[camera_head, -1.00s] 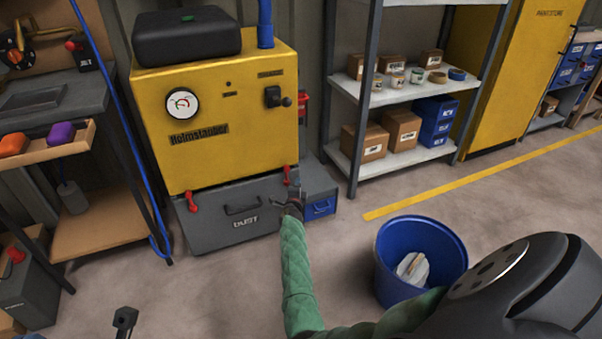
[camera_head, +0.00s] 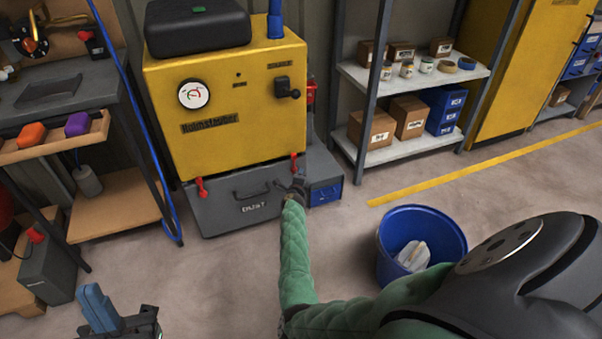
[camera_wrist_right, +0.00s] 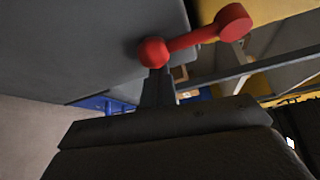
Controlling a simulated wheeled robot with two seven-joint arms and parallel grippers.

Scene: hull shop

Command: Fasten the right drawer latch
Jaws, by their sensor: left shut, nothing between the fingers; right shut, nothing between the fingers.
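The grey dust drawer (camera_head: 225,207) sits under the yellow machine, with a handle and lettering on its front. The red right latch (camera_head: 294,163) is at the drawer's upper right corner. In the right wrist view the right latch (camera_wrist_right: 190,40) has a ball end and a lever slanting up right to a round knob. My right gripper (camera_head: 297,190) is shut and empty, just below that latch. Its dark fingertips (camera_wrist_right: 158,84) end just under the ball; I cannot tell if they touch it. My left gripper (camera_head: 97,300) is shut and empty at the bottom left, away from the drawer.
A red left latch (camera_head: 201,187) is at the drawer's upper left. A blue box (camera_head: 325,192) stands right of the drawer. A blue bin (camera_head: 385,258) stands on the floor near my right arm. A workbench (camera_head: 55,110) and a hanging blue hose (camera_head: 150,150) are on the left.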

